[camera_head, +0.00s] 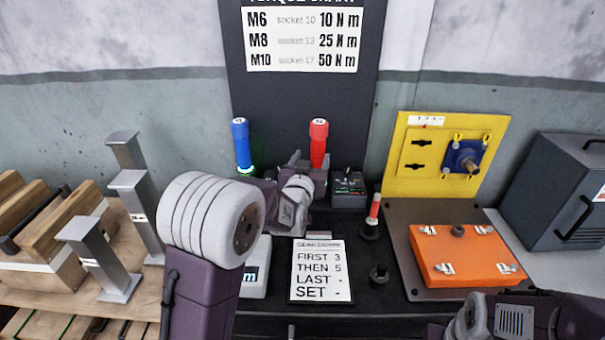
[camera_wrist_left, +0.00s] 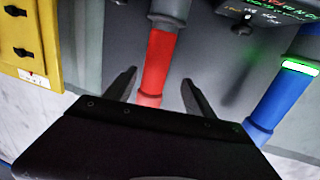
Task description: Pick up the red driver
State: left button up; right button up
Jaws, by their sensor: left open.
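The red driver (camera_head: 319,142) stands upright behind my left gripper in the head view, with its lower part hidden. In the left wrist view the red driver (camera_wrist_left: 157,62) passes between the two fingers. My left gripper (camera_head: 309,168) is open, and its fingers (camera_wrist_left: 159,86) are on either side of the driver with gaps showing. The blue driver (camera_head: 241,143) stands to the left of the red one, with a lit green ring near its lower end. It also shows in the left wrist view (camera_wrist_left: 283,98). My right arm shows at the lower right, but its fingertips do not.
A dark control box (camera_head: 348,190) is just right of the gripper. A small red-and-white post (camera_head: 374,210) stands farther right. A yellow panel (camera_head: 405,150) and an orange plate (camera_head: 465,255) are at the right. Grey metal stands (camera_head: 135,200) are at the left.

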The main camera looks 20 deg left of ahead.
aim_at(317, 156)
pick_arm(q)
jog(key=shift+w+d+f, duration=0.1)
jog(key=shift+d+f, duration=0.35)
jog(key=shift+f, duration=0.15)
jog(key=shift+d+r, duration=0.15)
jog(key=shift+d, duration=0.05)
jog(key=w, duration=0.1)
jog(key=w+a, duration=0.1)
jog(key=w, duration=0.1)
jog(key=shift+p, duration=0.35)
jog(key=shift+w+d+f, duration=0.1)
jog(key=shift+w+f, duration=0.1)
jog(key=shift+w, duration=0.3)
jog(key=w, duration=0.4)
jog(key=shift+w+a+f, duration=0.2)
jog(key=shift+w+f, duration=0.1)
jog(key=shift+w, duration=0.1)
grip_shut()
jog(key=shift+r, duration=0.1)
